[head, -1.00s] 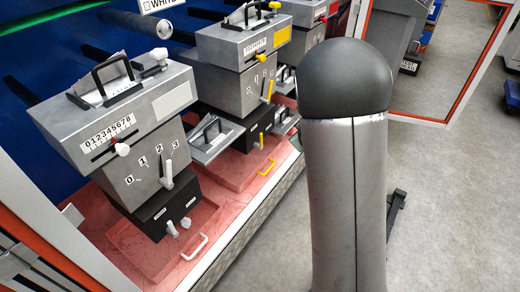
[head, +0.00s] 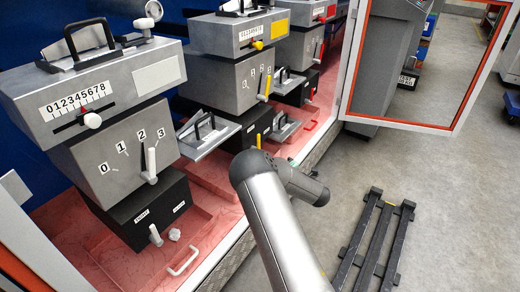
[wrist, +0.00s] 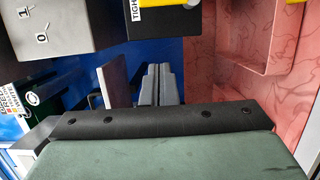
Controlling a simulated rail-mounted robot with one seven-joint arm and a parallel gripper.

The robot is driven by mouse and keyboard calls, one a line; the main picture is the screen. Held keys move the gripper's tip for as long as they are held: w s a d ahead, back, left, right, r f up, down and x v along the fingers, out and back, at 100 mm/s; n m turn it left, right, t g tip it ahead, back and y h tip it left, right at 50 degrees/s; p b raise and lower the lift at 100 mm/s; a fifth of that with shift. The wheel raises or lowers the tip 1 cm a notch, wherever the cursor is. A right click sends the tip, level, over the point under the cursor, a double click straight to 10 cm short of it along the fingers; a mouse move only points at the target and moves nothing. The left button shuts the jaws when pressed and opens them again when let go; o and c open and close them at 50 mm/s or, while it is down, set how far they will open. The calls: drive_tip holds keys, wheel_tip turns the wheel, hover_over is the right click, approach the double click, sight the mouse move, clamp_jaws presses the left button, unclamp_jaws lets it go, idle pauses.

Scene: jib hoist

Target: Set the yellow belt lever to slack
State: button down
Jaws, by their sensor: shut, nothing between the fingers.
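The yellow belt lever (head: 258,141) stands on the black box (head: 250,126) of the middle machine, partly behind my arm. In the wrist view, a yellow bar (wrist: 168,3), which looks like this lever, lies at the top edge on the black box, beside a label reading TIGHT (wrist: 135,10). The SLACK marking is not readable. My gripper (wrist: 160,84) shows as two grey fingers close together, shut and empty, below the bar in the picture and apart from it. In the head view my arm hides the gripper.
A grey box with numbers (wrist: 45,28) is at the wrist view's upper left. Red tray walls (wrist: 245,55) stand at the right. The white machine (head: 110,150) and the red machine (head: 305,50) flank the middle one. A dark slatted rack (head: 375,240) lies on the floor.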

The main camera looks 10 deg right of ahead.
drive_tip(key=w+a+b, duration=0.2)
drive_tip(key=w+b, duration=0.2)
drive_tip(key=w, duration=0.7)
drive_tip(key=shift+w+a, duration=0.2)
drive_tip(key=shift+a, duration=0.1)
